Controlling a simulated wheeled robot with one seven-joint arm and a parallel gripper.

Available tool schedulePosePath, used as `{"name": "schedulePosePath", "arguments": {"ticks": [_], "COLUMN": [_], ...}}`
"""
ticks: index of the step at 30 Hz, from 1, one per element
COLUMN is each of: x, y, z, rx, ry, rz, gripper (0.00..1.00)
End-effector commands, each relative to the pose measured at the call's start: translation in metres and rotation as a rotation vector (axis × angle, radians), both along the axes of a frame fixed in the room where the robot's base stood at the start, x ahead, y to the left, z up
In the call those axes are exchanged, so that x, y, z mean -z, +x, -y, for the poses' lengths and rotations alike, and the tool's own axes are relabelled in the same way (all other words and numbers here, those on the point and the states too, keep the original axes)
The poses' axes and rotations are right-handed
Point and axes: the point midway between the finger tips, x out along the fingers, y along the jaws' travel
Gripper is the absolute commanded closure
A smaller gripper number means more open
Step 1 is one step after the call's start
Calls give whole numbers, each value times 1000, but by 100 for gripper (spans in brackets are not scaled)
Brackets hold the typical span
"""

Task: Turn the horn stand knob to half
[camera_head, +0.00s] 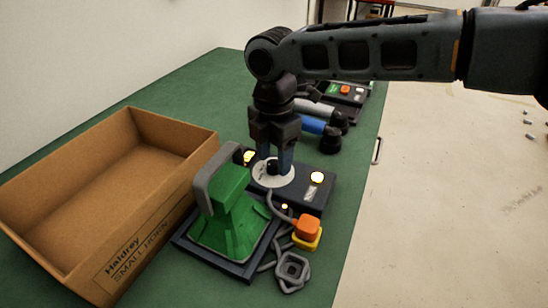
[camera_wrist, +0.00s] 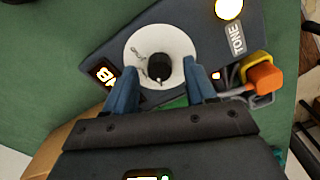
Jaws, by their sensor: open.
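The horn stand knob is a small black knob (camera_wrist: 159,67) on a white round dial (camera_wrist: 160,42), set in a dark control box (camera_wrist: 95,48). The dial (camera_head: 259,178) also shows in the head view, beside the green horn (camera_head: 223,207) on its dark base. Marks on the dial are too small to read, and I cannot tell the knob's exact setting. My gripper (camera_wrist: 160,76) is open, with one blue finger on each side of the knob. In the head view, my gripper (camera_head: 274,165) points down over the dial. Gaps show between fingers and knob in the wrist view.
An open cardboard box (camera_head: 130,240) stands left of the horn. An orange plug on a yellow socket (camera_head: 306,232) and a grey cable lie at front right. A lit round lamp (camera_head: 317,178) is right of the dial. More devices (camera_head: 345,92) stand behind on the green table.

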Motion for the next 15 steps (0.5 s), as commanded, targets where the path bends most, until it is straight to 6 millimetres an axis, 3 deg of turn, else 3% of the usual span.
{"name": "schedulePosePath", "arguments": {"ticks": [11, 15], "x": [9, 9], "y": [0, 0], "z": [0, 0], "rx": [0, 0], "ry": [0, 0], "rz": [0, 0], "gripper": [44, 55]}}
